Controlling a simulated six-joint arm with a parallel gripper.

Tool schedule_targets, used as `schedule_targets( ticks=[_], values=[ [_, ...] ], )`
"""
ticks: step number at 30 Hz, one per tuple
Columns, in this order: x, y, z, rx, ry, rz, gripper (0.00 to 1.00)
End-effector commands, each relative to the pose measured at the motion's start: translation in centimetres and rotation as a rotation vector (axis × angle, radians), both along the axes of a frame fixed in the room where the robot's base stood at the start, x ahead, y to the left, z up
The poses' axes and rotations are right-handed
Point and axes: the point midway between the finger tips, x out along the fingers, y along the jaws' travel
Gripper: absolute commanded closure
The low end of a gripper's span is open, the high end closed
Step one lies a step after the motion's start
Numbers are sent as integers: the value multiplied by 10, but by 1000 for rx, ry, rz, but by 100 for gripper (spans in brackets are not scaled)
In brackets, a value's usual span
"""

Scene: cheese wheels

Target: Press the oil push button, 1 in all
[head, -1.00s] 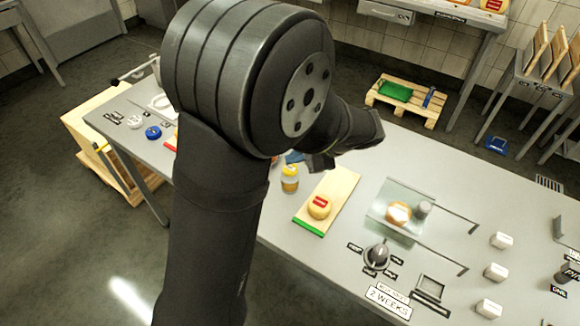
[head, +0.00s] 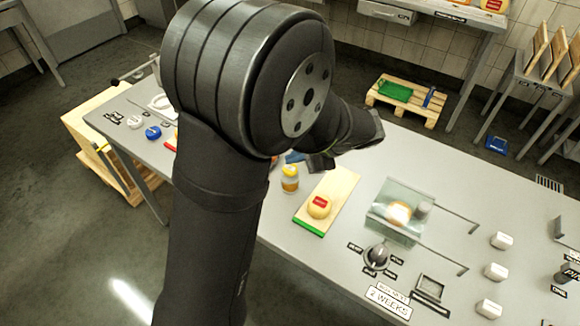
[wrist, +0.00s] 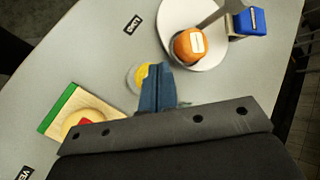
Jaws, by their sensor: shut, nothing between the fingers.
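I cannot tell which control is the oil push button; the small labels are unreadable in the head view. A dark knob (head: 377,256) ringed by small labels stands on the table front. A dark fitting (head: 568,273) with labels sits at the right edge, partly cut off. My gripper (wrist: 158,70) is shut and empty in the wrist view, its blue fingers over the table beside a yellow jar (wrist: 136,77). In the head view the jar (head: 290,180) stands just below my gripper's end. My arm hides part of the table.
A board (head: 341,189) carries a yellow cheese with a red label (head: 319,206). A clear box (head: 397,207) covers another cheese. White blocks (head: 501,240) stand at right. In the wrist view, a white plate (wrist: 173,19) holds an orange cheese (wrist: 189,45); a blue block (wrist: 249,22) is beside it.

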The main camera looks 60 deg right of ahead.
Motion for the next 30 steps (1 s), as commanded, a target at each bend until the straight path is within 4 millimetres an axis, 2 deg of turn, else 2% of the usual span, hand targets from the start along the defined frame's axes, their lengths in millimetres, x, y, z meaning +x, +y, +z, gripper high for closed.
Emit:
schedule_targets(
  ticks=[19, 30],
  values=[
    [0, 0, 0, 0, 0, 0, 100],
    [0, 0, -9, 1, -1, 1, 100]
  ],
)
